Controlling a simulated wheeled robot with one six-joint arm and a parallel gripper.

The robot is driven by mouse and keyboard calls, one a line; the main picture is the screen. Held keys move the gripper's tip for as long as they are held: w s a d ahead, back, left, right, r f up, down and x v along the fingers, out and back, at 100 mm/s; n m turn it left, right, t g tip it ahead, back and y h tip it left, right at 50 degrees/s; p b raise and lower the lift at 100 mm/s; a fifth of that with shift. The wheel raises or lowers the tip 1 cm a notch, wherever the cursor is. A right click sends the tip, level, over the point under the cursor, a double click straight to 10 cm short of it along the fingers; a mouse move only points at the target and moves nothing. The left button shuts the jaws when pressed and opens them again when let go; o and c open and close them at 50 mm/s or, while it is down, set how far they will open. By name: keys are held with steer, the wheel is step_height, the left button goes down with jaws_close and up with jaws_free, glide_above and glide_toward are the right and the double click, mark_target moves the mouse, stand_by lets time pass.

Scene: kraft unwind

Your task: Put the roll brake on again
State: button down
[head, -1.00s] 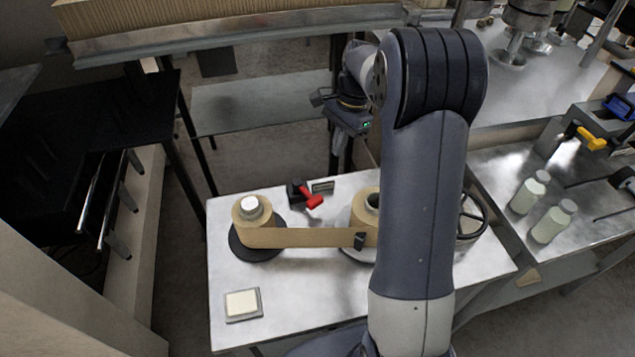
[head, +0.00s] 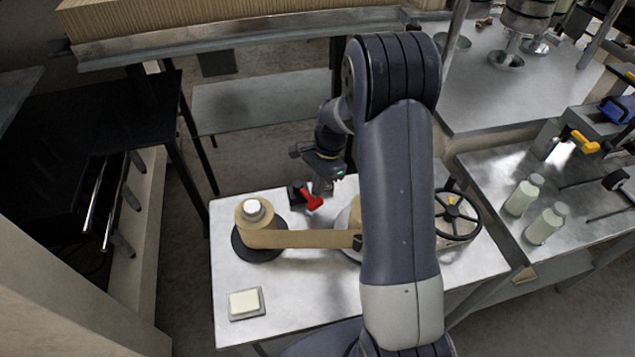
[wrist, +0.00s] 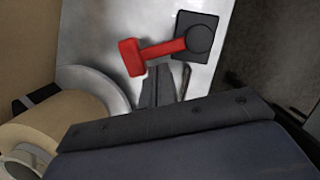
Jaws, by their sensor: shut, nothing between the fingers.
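The roll brake is a red lever (head: 312,200) on a black base (head: 294,196), on the metal table behind the paper web. In the wrist view the red lever (wrist: 160,52) runs left and slightly down from a round pivot on the black square base (wrist: 197,38). Its wider red end lies at the left. My gripper (head: 323,188) is shut and empty, pointing down just behind and right of the lever. In the wrist view the fingertips (wrist: 166,70) are close below the lever; I cannot tell whether they touch it.
A kraft roll (head: 254,218) on a dark disc stands at left. A brown web (head: 300,239) runs to a second roll (head: 345,222), partly hidden by my arm. A black handwheel (head: 458,214) is at right. A pale square pad (head: 245,303) lies front left; the table's front middle is clear.

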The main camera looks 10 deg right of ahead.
steer(key=shift+s+a+m, duration=0.3)
steer(key=shift+s+m, duration=0.1)
steer(key=shift+m, duration=0.4)
stand_by(0.4)
steer(key=m, duration=0.1)
steer(key=s+a+m+t, duration=0.1)
steer(key=m, duration=0.1)
steer(key=shift+a+b, duration=0.2)
steer(key=shift+b, duration=0.2)
steer(key=m, duration=0.1)
steer(key=a+m+t, duration=0.1)
steer(key=m, duration=0.1)
steer(key=shift+s+a, duration=0.1)
steer(key=shift+s, duration=0.15)
steer(key=shift+a, duration=0.4)
